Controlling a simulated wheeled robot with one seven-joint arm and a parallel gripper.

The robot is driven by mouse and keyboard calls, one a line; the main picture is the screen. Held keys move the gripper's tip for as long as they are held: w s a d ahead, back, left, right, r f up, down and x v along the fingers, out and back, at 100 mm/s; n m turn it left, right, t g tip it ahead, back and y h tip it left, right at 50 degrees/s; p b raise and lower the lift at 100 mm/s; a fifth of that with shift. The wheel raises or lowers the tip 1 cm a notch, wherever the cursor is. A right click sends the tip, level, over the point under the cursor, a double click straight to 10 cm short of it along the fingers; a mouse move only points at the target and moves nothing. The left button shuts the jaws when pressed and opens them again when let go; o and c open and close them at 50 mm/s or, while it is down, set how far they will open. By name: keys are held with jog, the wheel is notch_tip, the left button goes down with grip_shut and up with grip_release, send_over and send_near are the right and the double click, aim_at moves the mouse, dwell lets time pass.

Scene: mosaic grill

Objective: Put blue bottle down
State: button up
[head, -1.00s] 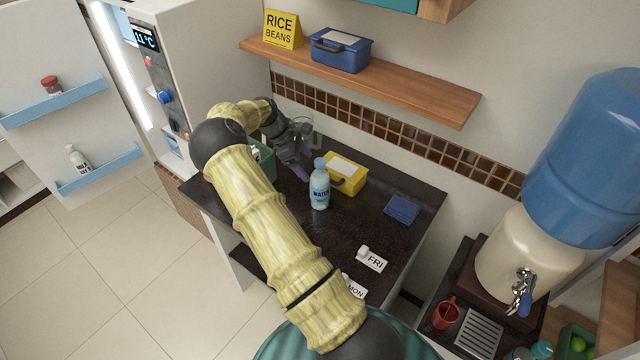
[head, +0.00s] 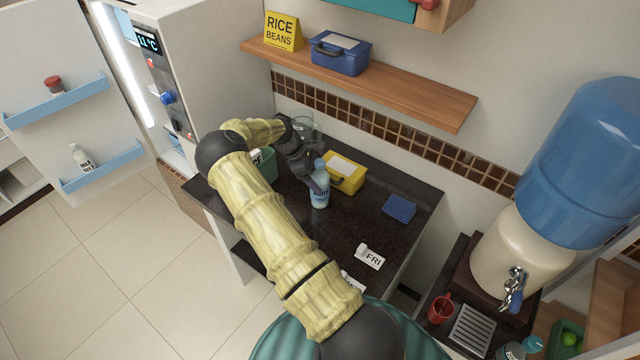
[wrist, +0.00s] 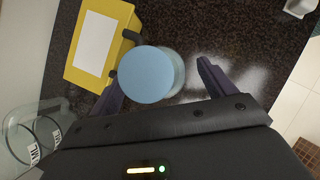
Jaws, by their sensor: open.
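The blue bottle (head: 320,190), labelled as water, stands upright on the dark countertop (head: 300,225). In the wrist view its round blue cap (wrist: 146,75) shows from above, between the two purple fingers. My gripper (head: 316,182) is open, with its fingers on either side of the bottle. In the wrist view the gripper (wrist: 160,88) has a visible gap between the right finger and the bottle; whether the left finger touches it I cannot tell.
A yellow box (head: 345,173) stands close behind the bottle. A green container (head: 264,164) and a clear glass jar (head: 303,127) are to the left. A blue pad (head: 399,207) and a FRI tag (head: 369,257) lie to the right, with bare counter between.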

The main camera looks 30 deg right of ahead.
dwell(0.4)
grip_shut()
